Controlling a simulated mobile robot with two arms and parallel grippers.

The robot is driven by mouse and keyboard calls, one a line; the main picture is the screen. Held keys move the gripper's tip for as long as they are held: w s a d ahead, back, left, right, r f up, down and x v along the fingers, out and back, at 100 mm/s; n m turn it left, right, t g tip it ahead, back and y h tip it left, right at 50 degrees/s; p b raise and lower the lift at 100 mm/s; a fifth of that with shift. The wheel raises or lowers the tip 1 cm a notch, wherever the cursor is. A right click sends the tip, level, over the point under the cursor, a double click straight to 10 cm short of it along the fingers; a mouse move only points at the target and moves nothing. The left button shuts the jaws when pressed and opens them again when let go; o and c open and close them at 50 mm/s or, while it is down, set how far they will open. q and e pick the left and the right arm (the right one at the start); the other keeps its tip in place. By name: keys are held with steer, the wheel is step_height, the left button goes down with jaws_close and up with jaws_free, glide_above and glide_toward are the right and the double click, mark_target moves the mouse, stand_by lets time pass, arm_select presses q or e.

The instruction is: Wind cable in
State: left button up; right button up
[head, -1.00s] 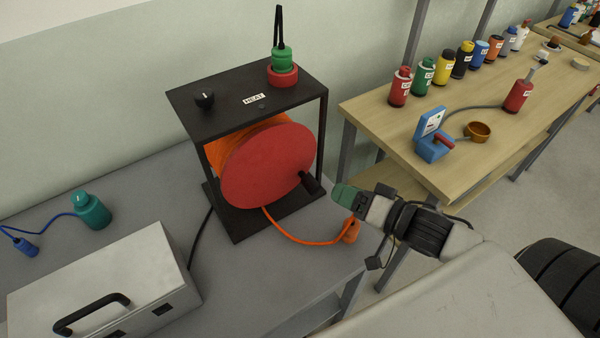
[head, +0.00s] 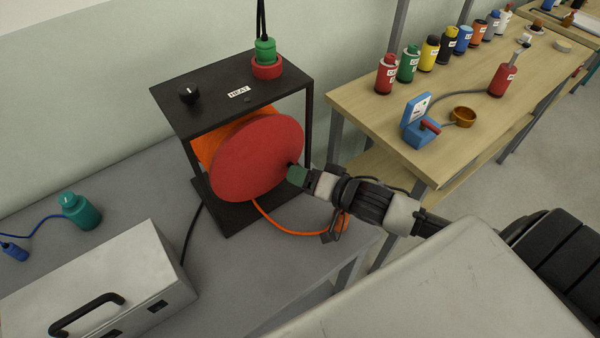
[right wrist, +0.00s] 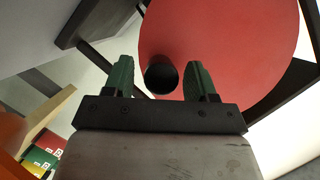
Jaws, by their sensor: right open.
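The cable reel has a red disc (head: 258,158) in front and orange cable wound behind it, inside a black frame (head: 170,95). A loose length of orange cable (head: 278,226) runs from the reel's bottom to the right across the bench, ending in an orange plug (head: 342,222) partly behind my arm. My right gripper (head: 296,174) is at the disc's right edge, hiding most of the crank handle. In the right wrist view, the black handle (right wrist: 161,78) shows end-on between the open green fingers (right wrist: 163,82), nearer the left one. My left gripper is out of view.
A wooden table (head: 440,140) at right holds several coloured bottles and a blue device (head: 420,128).

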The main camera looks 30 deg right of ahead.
steer(key=shift+w+a+f, duration=0.15)
steer(key=shift+w+a, duration=0.15)
steer(key=shift+w, duration=0.3)
steer(key=shift+c, duration=0.3)
jaws_close()
